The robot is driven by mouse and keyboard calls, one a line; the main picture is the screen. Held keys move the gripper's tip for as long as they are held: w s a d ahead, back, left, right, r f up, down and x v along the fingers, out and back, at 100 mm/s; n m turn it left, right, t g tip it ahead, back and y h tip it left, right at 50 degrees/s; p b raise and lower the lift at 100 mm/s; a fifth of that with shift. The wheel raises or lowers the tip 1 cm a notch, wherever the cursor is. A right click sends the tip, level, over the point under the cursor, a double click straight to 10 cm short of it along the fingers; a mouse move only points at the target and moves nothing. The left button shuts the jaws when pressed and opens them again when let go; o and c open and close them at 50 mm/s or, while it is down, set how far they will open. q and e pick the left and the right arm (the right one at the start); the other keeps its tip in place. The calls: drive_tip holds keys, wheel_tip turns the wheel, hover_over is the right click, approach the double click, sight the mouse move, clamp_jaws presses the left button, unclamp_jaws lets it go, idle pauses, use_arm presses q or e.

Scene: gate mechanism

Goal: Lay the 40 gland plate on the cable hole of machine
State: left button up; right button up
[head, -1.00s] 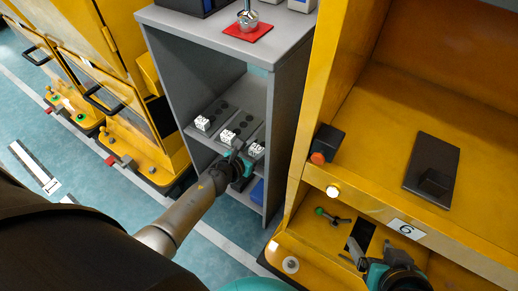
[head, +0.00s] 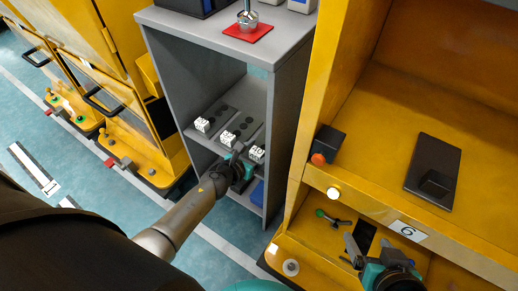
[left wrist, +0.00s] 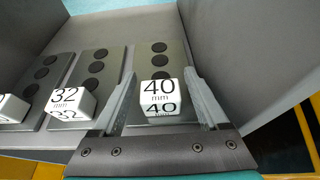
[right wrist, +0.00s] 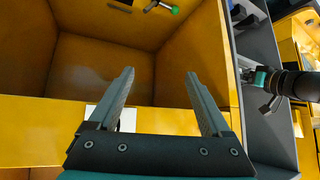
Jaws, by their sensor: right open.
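The 40 gland plate (left wrist: 160,58) is a grey plate with black round spots and a white "40 mm" block (left wrist: 158,95). It lies on a shelf at the right end of a row; its block also shows in the head view (head: 257,153). My left gripper (left wrist: 162,88) is open, with its fingers on either side of the plate; contact cannot be told. It reaches into the shelf in the head view (head: 238,160). The cable hole (head: 366,235) is a dark rectangular opening in the yellow machine marked 6. My right gripper (head: 355,255) is open and empty beside it.
A 32 mm plate (left wrist: 84,84) and another plate lie left of the 40 one. The grey shelf unit's side wall (head: 287,125) stands between the plates and the machine. A green-tipped lever (head: 333,217) is left of the hole. A dark plate (head: 432,165) lies on the machine's upper ledge.

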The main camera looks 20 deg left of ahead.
use_arm(q)
drive_tip(key=shift+o, duration=0.2)
